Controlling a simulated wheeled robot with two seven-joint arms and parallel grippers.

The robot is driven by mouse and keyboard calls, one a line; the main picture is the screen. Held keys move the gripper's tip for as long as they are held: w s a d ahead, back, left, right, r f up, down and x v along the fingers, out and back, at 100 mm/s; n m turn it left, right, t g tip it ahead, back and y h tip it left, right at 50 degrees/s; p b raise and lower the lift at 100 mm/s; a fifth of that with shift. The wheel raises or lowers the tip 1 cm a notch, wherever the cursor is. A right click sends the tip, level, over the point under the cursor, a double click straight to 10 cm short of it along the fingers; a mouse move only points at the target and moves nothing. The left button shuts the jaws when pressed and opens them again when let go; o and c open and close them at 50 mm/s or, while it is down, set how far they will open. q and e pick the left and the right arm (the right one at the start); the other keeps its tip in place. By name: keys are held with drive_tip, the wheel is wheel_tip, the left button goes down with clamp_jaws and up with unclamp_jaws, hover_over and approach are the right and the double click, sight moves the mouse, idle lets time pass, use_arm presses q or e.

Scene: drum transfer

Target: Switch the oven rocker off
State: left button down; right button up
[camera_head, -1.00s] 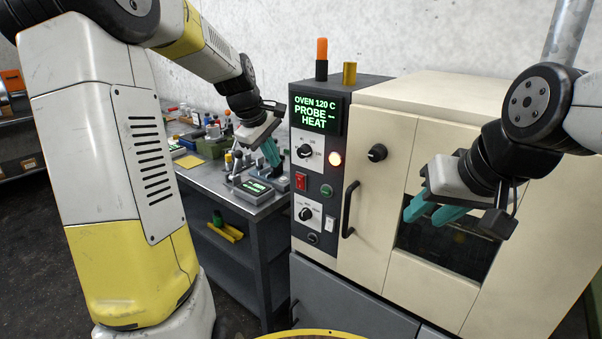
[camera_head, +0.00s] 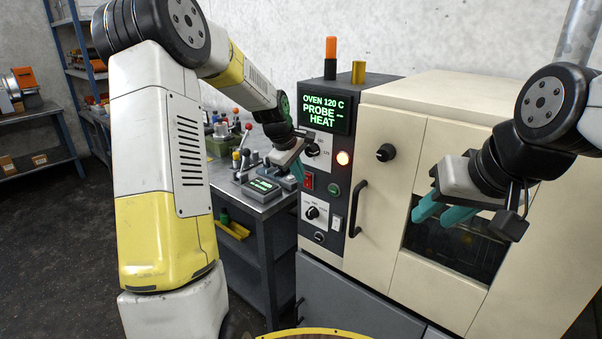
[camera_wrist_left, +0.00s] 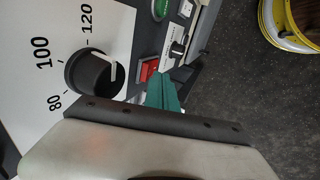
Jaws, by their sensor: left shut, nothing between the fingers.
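A red rocker switch (camera_head: 308,181) sits on the oven's (camera_head: 390,250) dark front control panel, below the upper dial. It also shows in the left wrist view (camera_wrist_left: 148,70). My left gripper (camera_head: 298,172) is shut and empty, with its teal fingertips just left of the red rocker. In the left wrist view the fingertips (camera_wrist_left: 160,84) appear close to the rocker's edge; I cannot tell whether they touch. The oven display (camera_head: 323,113) reads "OVEN 120 C PROBE -- HEAT", and a lamp (camera_head: 344,158) glows. My right gripper (camera_head: 442,214) is open and empty before the oven window.
A green button (camera_head: 333,190), a white switch (camera_head: 337,224) and a lower dial (camera_head: 312,212) sit near the red rocker. The upper dial (camera_head: 312,149) is just above my left gripper. A door handle (camera_head: 356,208) projects to the right. A cluttered workbench (camera_head: 262,205) stands left of the oven.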

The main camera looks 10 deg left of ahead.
use_arm(q)
drive_tip(key=shift+w+d+r, duration=0.1)
drive_tip(key=shift+w+d, duration=0.05)
drive_tip(key=shift+w, duration=0.15)
drive_tip(key=shift+w+d+g, duration=0.25)
drive_tip(key=shift+w+g, duration=0.05)
drive_tip(key=shift+w, duration=0.1)
drive_tip(key=shift+s+a, duration=0.1)
drive_tip(key=shift+r, duration=0.15)
drive_tip(key=shift+r, duration=0.7)
